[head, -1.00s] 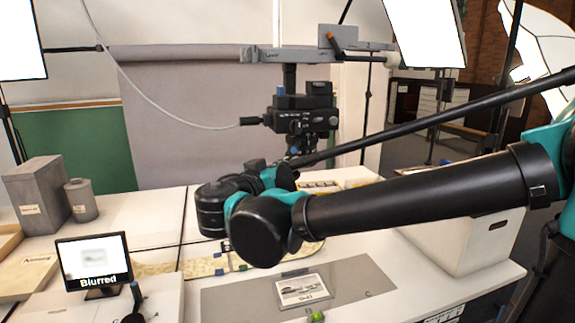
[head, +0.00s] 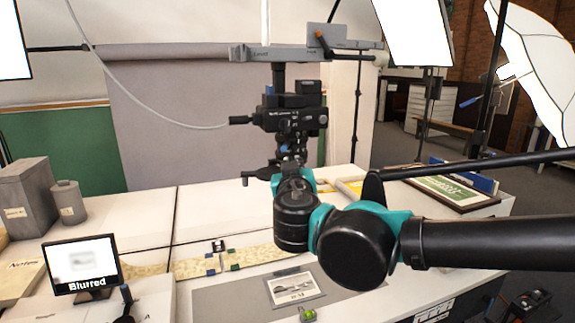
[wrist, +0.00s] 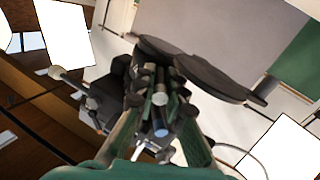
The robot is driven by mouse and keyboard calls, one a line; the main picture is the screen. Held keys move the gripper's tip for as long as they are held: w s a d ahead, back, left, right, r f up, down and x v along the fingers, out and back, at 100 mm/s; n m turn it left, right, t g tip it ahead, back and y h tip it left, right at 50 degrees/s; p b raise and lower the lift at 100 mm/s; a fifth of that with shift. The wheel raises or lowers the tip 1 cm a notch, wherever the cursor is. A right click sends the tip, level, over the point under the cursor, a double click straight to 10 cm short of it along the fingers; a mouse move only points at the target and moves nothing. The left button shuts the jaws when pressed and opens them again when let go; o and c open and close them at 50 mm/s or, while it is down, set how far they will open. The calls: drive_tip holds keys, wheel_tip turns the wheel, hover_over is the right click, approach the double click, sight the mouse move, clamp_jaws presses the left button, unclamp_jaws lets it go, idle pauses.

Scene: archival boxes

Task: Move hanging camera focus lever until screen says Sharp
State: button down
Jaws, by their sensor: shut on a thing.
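The hanging camera (head: 290,118) is a black body below a grey rail in the head view. It also shows dark and tilted in the wrist view (wrist: 118,85). My gripper (wrist: 158,105) reaches up at its underside. The fingers are shut around a blue-tipped stick (wrist: 161,128), which looks like the focus lever; the fingers and dark parts hide much of it. In the head view my wrist is just below the camera, and the grip itself is too small to make out. The screen (head: 82,263) at the lower left reads "Blurred".
A grey board (head: 215,303) with a printed card (head: 294,289) lies on the white table below my arm. Grey boxes (head: 22,197) stand at the left. A framed green sheet (head: 447,190) lies at the right. Bright lamp panels stand around.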

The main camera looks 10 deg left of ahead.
drive_tip(key=shift+w+d+n+y, duration=0.1)
drive_tip(key=shift+d+n+y, duration=0.15)
drive_tip(key=shift+n+y, duration=0.25)
drive_tip(key=c, duration=1.6)
unclamp_jaws()
drive_tip(key=shift+v, duration=6.05)
drive_tip(key=shift+r, duration=0.15)
drive_tip(key=shift+w+d, duration=0.1)
